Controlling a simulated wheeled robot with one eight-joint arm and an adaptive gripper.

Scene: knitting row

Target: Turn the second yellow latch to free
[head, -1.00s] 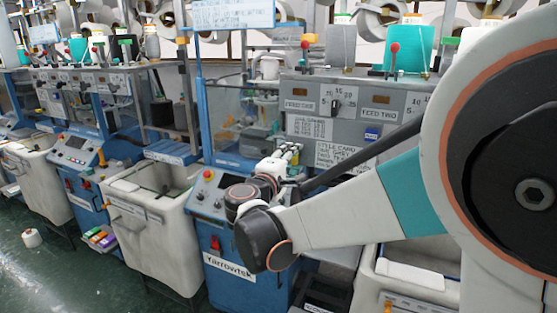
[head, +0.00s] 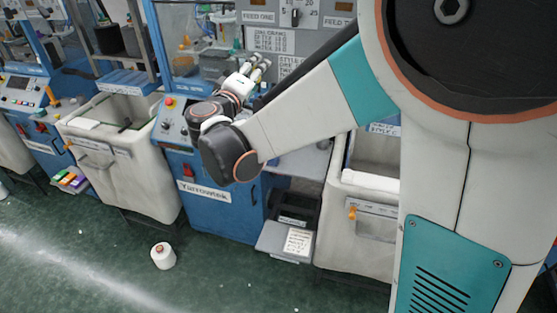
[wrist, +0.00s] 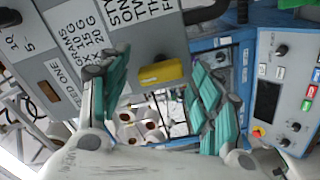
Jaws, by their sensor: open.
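My gripper (head: 255,70) is at the end of my outstretched arm, in front of the grey machine panel in the head view. In the wrist view my gripper (wrist: 165,92) is open, with its two green-padded fingers apart and nothing between them. A yellow block-like latch (wrist: 160,73) shows beyond and between the fingers, at the lower edge of a grey labelled panel (wrist: 95,40). It looks apart from the fingers. An orange-yellow latch-like piece (head: 352,213) is on the front of the right white bin. I cannot tell which one is the second latch.
A blue control cabinet (head: 215,215) stands below my gripper, between white bins (head: 125,175) and (head: 375,245). A white yarn cone (head: 163,256) lies on the green floor. A grey step-like box (head: 285,241) stands beside the cabinet. The front floor is mostly clear.

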